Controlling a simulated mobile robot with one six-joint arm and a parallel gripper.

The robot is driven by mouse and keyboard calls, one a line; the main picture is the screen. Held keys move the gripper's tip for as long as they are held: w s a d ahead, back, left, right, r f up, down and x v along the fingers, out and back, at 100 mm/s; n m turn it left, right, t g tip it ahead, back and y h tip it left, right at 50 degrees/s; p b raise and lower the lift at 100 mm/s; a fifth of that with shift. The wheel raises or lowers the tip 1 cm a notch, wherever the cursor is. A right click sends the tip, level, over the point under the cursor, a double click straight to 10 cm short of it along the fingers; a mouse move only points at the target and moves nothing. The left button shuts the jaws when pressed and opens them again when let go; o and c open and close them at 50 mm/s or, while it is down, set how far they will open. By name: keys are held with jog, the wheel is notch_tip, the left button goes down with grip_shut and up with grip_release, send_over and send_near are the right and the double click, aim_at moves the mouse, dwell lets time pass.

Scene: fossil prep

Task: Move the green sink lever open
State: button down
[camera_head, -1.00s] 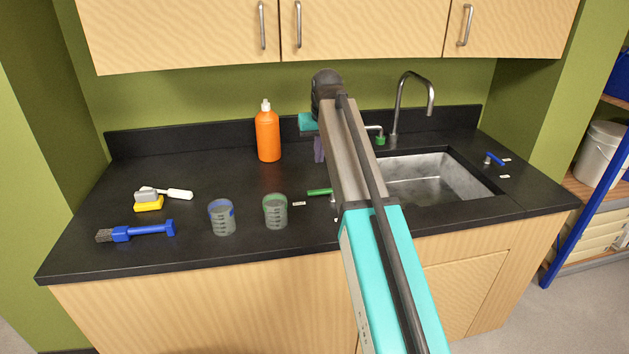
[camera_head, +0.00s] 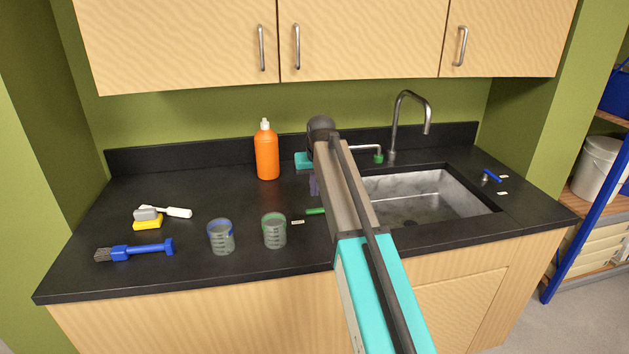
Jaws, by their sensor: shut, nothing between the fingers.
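The green sink lever (camera_head: 316,211) lies low on the black counter, left of the sink (camera_head: 440,190). Only its green handle end shows; my arm covers the rest, so its full position cannot be told. My gripper (camera_head: 314,187) points down above and behind the lever in the picture, its purple fingers partly hidden by my forearm. It is shut and empty, and appears apart from the lever. A small metal spout with a green tip (camera_head: 378,156) and a tall curved faucet (camera_head: 427,110) stand behind the sink.
A blue lever (camera_head: 493,175) sits right of the sink. Two beakers (camera_head: 221,237) (camera_head: 273,231) stand left of the green lever. An orange bottle (camera_head: 267,155) stands behind, left of my gripper. Cabinets hang above.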

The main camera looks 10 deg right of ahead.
jog(key=shift+f+p, duration=0.4)
jog(key=shift+f, duration=0.95)
jog(key=shift+s+p, duration=0.45)
jog(key=shift+s, duration=1.1)
jog(key=shift+a, duration=0.15)
